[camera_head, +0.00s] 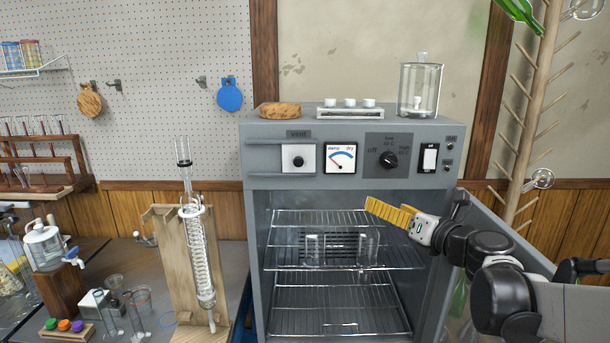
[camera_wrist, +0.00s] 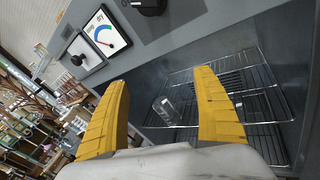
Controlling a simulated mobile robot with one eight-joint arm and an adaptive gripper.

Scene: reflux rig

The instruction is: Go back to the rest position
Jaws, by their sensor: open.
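My gripper (camera_head: 390,213) has yellow fingers and is in front of the open drying oven (camera_head: 350,182), at the upper right of its opening. In the wrist view the two yellow fingers (camera_wrist: 165,108) are spread apart with nothing between them in their grip. Two clear glass beakers (camera_head: 314,250) stand on the upper wire rack (camera_head: 290,222) inside, to the left of and below my gripper in the head view. One glass (camera_wrist: 166,108) shows beyond the fingers in the wrist view. My arm reaches in from the right.
The oven door (camera_head: 510,235) stands open at the right, close to my arm. A glass jar (camera_head: 420,90) and a cork ring (camera_head: 280,110) sit on top of the oven. A condenser on a wooden stand (camera_head: 180,265) and other glassware are on the left. A wooden drying tree (camera_head: 538,110) rises at the right.

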